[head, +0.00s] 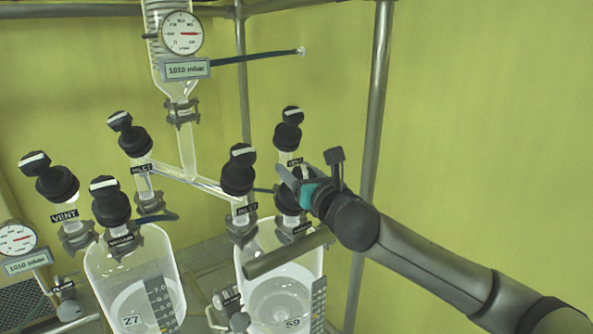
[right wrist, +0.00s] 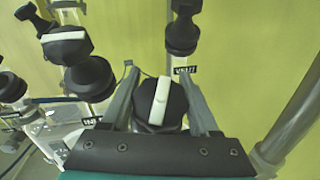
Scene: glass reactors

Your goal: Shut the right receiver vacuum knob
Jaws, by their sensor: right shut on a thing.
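The right receiver (head: 252,290) is a clear glass vessel with black knobs on top. Its vacuum knob (head: 287,203) is mostly hidden behind my right gripper (head: 287,178) in the head view. In the right wrist view, the knob (right wrist: 175,108) sits between the two fingers of the gripper (right wrist: 160,78), its white bar pointing nearly straight up the picture. My right gripper is shut on this knob. My left gripper is not in view.
The inlet knob (head: 239,172) and the vent knob (head: 288,133) stand close beside the gripper. The left receiver (head: 130,265) has its own vacuum knob (head: 110,203). A round gauge (head: 182,33) hangs above, with a 1010 mbar sign. A metal post (head: 375,100) rises behind my arm.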

